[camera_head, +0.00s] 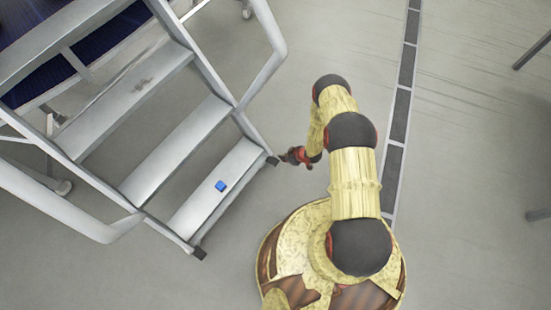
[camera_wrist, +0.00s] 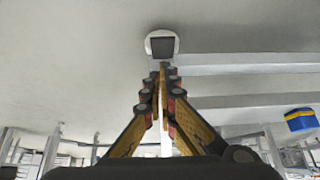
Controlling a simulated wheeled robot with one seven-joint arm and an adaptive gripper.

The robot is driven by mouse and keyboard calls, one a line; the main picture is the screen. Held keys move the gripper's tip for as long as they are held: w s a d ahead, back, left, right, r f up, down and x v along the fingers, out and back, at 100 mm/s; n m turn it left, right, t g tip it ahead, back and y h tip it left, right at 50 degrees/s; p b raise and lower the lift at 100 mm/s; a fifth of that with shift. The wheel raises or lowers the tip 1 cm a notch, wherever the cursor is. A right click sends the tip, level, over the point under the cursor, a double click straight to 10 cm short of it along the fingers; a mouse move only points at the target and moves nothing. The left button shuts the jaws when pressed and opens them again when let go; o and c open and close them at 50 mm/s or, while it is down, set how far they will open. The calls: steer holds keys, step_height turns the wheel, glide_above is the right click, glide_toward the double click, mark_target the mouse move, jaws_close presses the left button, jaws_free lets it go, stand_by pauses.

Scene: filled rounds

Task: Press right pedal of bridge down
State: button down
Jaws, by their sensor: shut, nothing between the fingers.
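The bridge (camera_head: 170,145) is a pale metal stair-like frame on the left in the head view. Two small dark pads sit at its lower corners: the right one (camera_head: 272,161) beside my gripper and the other (camera_head: 199,253) at the near end of the lowest step. My gripper (camera_head: 282,157) points left at the right pad; contact cannot be told. In the wrist view my fingers (camera_wrist: 161,70) are closed together and empty. Just beyond their tips is a dark square pad in a white rounded surround (camera_wrist: 151,41), seemingly the right pedal.
A small blue block (camera_head: 221,186) lies on the lowest step; a blue and yellow block (camera_wrist: 300,120) shows at the right in the wrist view. Handrails flank the steps. Grey floor (camera_head: 470,170) right of my arm is mostly clear, with a dark dashed strip (camera_head: 400,115).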

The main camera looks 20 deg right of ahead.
steer(key=shift+f, duration=0.1)
steer(key=b, duration=0.5)
glide_toward(271, 158)
steer(key=x, duration=0.4)
steer(key=shift+a+f, duration=0.1)
steer(key=shift+f, duration=0.1)
